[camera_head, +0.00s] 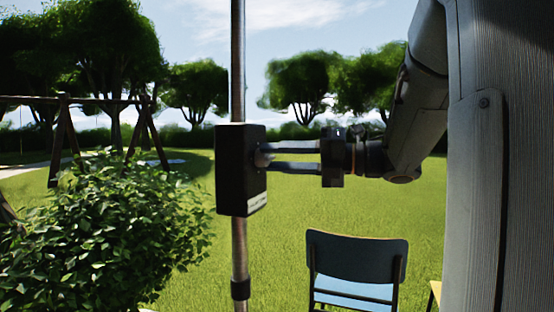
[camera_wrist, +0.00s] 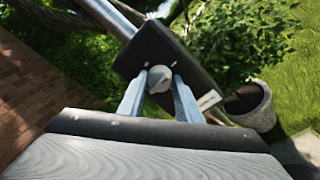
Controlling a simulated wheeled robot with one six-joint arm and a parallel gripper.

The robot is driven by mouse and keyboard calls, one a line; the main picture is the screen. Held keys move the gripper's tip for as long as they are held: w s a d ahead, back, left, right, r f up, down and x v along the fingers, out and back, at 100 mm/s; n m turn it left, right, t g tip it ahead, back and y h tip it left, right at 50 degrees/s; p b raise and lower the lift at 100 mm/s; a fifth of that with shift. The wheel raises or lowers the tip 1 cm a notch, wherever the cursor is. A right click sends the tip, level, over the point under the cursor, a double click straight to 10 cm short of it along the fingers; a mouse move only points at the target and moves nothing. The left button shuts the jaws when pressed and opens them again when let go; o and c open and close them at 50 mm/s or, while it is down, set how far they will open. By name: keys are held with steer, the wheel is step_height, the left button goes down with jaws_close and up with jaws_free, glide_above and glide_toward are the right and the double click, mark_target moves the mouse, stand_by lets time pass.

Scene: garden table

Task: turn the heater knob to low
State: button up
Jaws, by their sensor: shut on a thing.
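The heater control is a black box (camera_head: 238,170) fixed to an upright metal pole (camera_head: 238,60), left of centre in the head view. It also shows in the wrist view as a tilted black box (camera_wrist: 158,45) with a pale label at one end. A grey round knob (camera_wrist: 160,79) sits on the face of the box. My gripper (camera_head: 268,156) reaches in from the right, and its two fingers are shut on the knob, one on each side. In the wrist view the gripper (camera_wrist: 160,84) hides part of the knob, and its setting cannot be read.
A blue chair (camera_head: 357,262) stands on the grass below my arm, with a yellow edge of another seat at its right. A leafy bush (camera_head: 100,230) is left of the pole. A planter (camera_wrist: 250,105) shows in the wrist view.

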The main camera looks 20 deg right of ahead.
steer(key=o, duration=1)
steer(key=shift+o, duration=0.2)
steer(key=v, duration=0.8)
steer(key=shift+w, duration=0.2)
